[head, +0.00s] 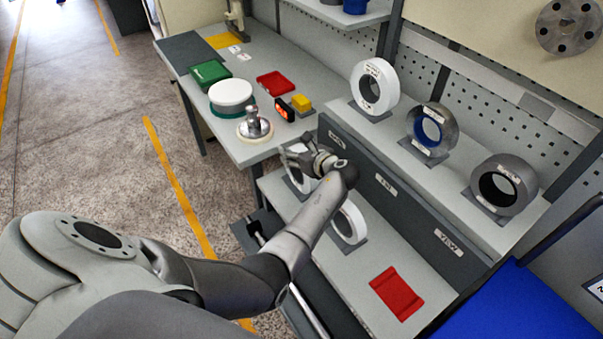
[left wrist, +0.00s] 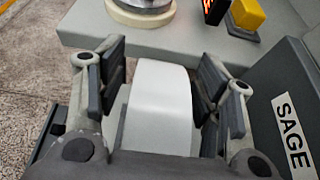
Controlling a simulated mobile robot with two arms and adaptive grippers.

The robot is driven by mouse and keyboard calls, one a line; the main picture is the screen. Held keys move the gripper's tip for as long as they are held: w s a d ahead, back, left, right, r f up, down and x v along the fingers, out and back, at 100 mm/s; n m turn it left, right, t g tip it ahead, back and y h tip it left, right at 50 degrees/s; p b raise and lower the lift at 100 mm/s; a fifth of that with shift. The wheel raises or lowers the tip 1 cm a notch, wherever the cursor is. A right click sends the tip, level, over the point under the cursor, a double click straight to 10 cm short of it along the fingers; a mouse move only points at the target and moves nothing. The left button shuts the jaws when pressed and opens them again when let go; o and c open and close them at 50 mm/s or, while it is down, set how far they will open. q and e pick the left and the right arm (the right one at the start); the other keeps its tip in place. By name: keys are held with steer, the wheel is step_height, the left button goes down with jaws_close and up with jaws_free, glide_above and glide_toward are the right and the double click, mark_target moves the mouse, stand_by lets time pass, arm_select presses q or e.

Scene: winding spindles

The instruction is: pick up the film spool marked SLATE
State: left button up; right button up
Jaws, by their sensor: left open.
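My left gripper (head: 305,158) is open at the left end of the lower shelf. In the left wrist view its two fingers (left wrist: 160,85) stand on either side of a white spool (left wrist: 160,108), which is upright between them. That spool also shows in the head view (head: 297,181), partly hidden by the gripper. A SAGE label (left wrist: 292,135) is on the dark panel beside it. I cannot read SLATE on any spool. A second white spool (head: 349,224) stands on the lower shelf. A white spool (head: 387,88), a grey one with a blue core (head: 448,128) and a dark grey one (head: 521,178) stand above.
A red holder (head: 398,293) lies on the lower shelf at right. The side table (head: 205,62) carries a white round tub (head: 231,92), a metal weight on a round base (head: 254,127), green and red pieces, and a yellow block (head: 301,102). A blue surface (head: 510,312) is at lower right.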

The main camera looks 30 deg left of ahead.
arm_select(q)
steer(key=shift+r, duration=0.1)
steer(key=shift+c, duration=0.4)
jaws_close()
steer(key=shift+r, duration=0.15)
